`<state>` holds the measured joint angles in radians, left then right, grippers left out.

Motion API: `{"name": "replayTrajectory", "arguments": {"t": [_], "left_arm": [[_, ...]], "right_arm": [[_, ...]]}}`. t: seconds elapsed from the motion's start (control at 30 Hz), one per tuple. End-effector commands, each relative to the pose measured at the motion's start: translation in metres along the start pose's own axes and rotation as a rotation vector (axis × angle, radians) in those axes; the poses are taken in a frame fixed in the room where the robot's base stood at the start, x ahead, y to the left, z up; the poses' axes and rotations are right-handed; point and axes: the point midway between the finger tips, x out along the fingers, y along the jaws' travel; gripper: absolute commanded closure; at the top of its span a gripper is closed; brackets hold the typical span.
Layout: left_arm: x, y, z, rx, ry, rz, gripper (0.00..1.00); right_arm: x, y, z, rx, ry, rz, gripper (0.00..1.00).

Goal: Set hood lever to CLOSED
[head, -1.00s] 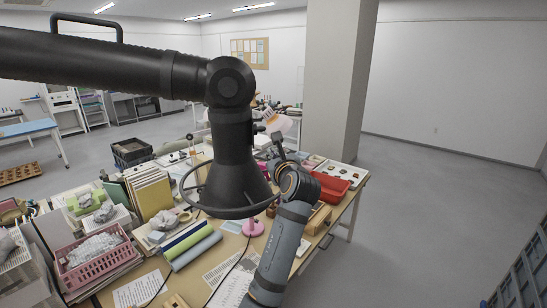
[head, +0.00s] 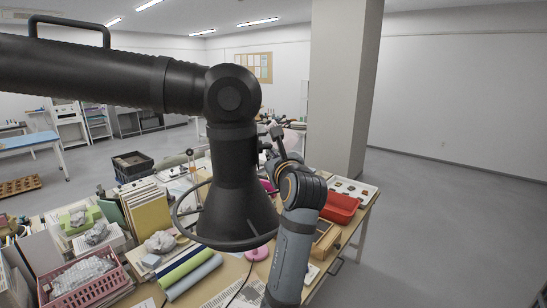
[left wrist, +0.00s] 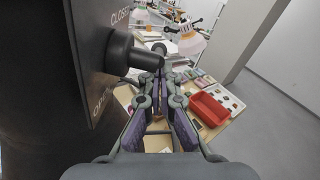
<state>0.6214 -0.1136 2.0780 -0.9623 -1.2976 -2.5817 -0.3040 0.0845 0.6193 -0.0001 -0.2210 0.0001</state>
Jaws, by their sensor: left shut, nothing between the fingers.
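The black extraction hood (head: 236,205) hangs from a jointed black arm and fills the middle of the head view. In the left wrist view, a dark panel (left wrist: 92,50) carries the words CLOSED at the top and OPEN lower down. A black lever (left wrist: 122,52) sticks out from its round hub on this panel, its end pointing right toward my fingertips. My left gripper (left wrist: 160,78) is shut and empty, its tips close to the lever's end; I cannot tell whether they touch. In the head view my left gripper (head: 274,140) is partly hidden behind the hood. My right gripper is not in view.
Below is a crowded worktable with a red tray (head: 340,208), a pink basket (head: 85,280), books (head: 148,208) and rolled sheets (head: 190,275). A pillar (head: 343,90) stands behind it. The floor at right is clear.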

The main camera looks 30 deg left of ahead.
Motion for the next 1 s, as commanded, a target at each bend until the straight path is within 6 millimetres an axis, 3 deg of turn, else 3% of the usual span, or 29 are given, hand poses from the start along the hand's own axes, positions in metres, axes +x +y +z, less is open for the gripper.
{"name": "replayTrajectory", "arguments": {"t": [0.33,0.77,0.87,1.0], "left_arm": [[0.009,-0.001,0.002,-0.015,-0.291,-0.076,1.00],[0.009,-0.003,0.009,-0.022,-0.320,-0.086,1.00],[0.008,-0.006,0.021,-0.024,-0.322,-0.086,1.00],[0.006,-0.014,0.052,-0.027,-0.325,-0.086,1.00]], "right_arm": [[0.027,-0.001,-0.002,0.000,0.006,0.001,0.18],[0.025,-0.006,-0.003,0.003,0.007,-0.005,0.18],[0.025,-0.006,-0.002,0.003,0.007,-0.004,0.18],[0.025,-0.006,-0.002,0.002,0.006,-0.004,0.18]]}}
